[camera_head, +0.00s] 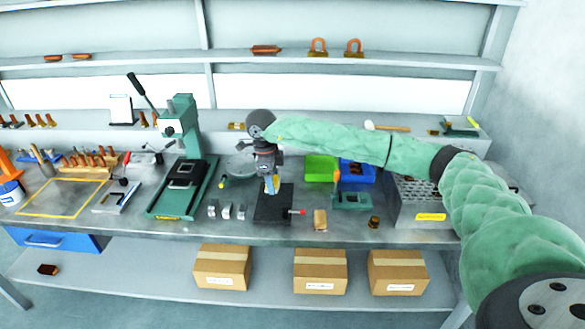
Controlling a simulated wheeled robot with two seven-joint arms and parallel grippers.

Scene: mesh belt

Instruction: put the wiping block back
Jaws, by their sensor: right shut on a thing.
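My right arm reaches in from the right, and its gripper (271,181) points down over the workbench. It is shut on a small block with yellow and blue on it (272,185), which looks like the wiping block; the fingers hide part of it. The block is above the back part of a dark plate (272,211) with a red-tipped handle at its right. I cannot tell whether it touches the plate. My left gripper is not in view.
A green press (184,130) stands to the left, with several small metal pieces (227,210) between. A tan block (320,219), a green bin (320,168) and a blue bin (357,172) are to the right. A yellow-outlined area (62,197) at the left is clear.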

